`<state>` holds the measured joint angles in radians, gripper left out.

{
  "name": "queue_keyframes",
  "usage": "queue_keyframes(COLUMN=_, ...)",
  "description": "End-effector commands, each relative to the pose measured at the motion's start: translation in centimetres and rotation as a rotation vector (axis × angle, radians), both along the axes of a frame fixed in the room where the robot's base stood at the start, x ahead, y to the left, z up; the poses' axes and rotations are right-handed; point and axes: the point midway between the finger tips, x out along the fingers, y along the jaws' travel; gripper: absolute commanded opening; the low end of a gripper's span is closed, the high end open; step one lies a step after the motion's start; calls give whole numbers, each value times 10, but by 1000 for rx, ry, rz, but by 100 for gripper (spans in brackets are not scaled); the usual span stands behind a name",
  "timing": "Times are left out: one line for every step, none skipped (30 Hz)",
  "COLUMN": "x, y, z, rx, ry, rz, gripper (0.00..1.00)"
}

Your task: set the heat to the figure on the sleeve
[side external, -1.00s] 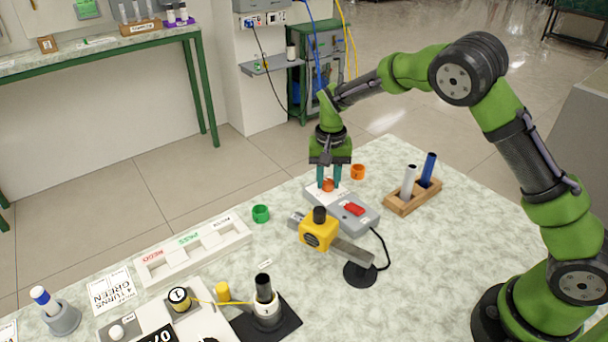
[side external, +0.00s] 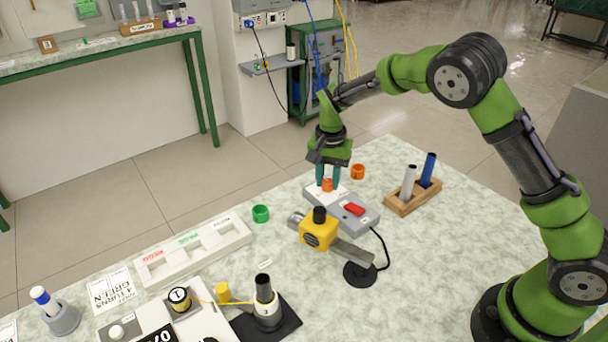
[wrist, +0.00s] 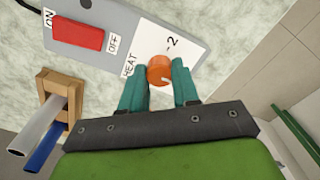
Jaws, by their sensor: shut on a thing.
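The heat knob (wrist: 160,70) is a round orange dial on the white plate of a grey switch box (side external: 355,216). In the wrist view the plate reads "HEAT", with a "2" and a tick beside the knob. A pale mark shows on the knob's near edge. My gripper (side external: 328,185) points down with its teal fingers closed on either side of the knob. A white collar (side external: 267,308) around a dark upright rod stands on a black mat; its small marking is too small to read surely. The rest of the scale is hidden by my fingers.
A red switch (wrist: 77,35) sits between "ON" and "OFF" on the box. A yellow block (side external: 319,232) stands close in front. A wooden rack (side external: 412,198) holds a white and a blue rod.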

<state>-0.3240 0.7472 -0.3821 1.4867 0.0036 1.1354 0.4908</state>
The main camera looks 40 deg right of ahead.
Motion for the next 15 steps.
queue_keyframes(x=1, y=0, z=2, rx=0, ry=-4, rz=0, gripper=0)
queue_keyframes(x=1, y=0, z=2, rx=0, ry=-4, rz=0, gripper=32)
queue_keyframes(x=1, y=0, z=2, rx=0, ry=-4, rz=0, gripper=38)
queue_keyframes(x=1, y=0, z=2, rx=0, ry=-4, rz=0, gripper=43)
queue_keyframes(x=1, y=0, z=2, rx=0, ry=-4, rz=0, gripper=47)
queue_keyframes(x=1, y=0, z=1, rx=0, ry=-2, rz=0, gripper=53)
queue_keyframes(x=1, y=0, z=1, rx=0, ry=-2, rz=0, gripper=56)
queue_keyframes(x=0, y=0, z=1, rx=0, ry=-2, rz=0, gripper=56)
queue_keyframes(x=0, y=0, z=1, rx=0, ry=-2, rz=1, gripper=56)
queue_keyframes(x=0, y=0, z=1, rx=0, ry=-1, rz=1, gripper=56)
queue_keyframes(x=0, y=0, z=1, rx=0, ry=-1, rz=1, gripper=56)
queue_keyframes(x=0, y=0, z=1, rx=0, ry=-1, rz=1, gripper=56)
queue_keyframes(x=0, y=0, z=0, rx=0, ry=-1, rz=1, gripper=56)
queue_keyframes(x=0, y=0, z=1, rx=0, ry=-1, rz=1, gripper=56)
queue_keyframes(x=0, y=0, z=1, rx=0, ry=-1, rz=1, gripper=56)
